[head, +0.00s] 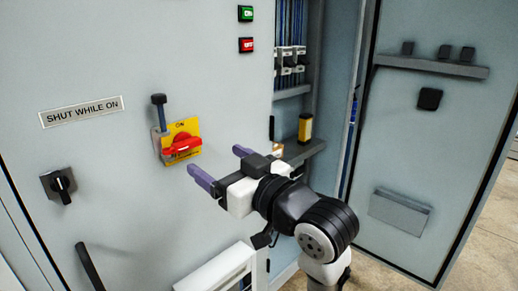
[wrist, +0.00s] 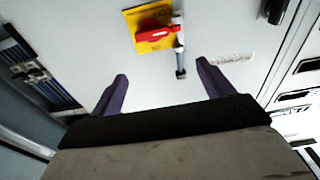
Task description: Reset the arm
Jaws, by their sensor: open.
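My gripper (head: 219,166) is open and empty, with its two purple fingers held in front of the grey cabinet door. It is to the right of and slightly below the red rotary switch (head: 181,144) on its yellow plate, apart from it. In the wrist view, the fingers of my gripper (wrist: 162,85) point toward the door, and the red switch (wrist: 155,33) shows beyond them at the top. My arm extends from the lower right in the head view.
The cabinet's right door (head: 425,130) stands open, showing wiring and a yellow part (head: 305,128) inside. A black knob (head: 61,186), a door handle (head: 91,268), a "SHUT WHILE ON" label (head: 82,112), and green (head: 246,13) and red (head: 246,45) buttons are on the front.

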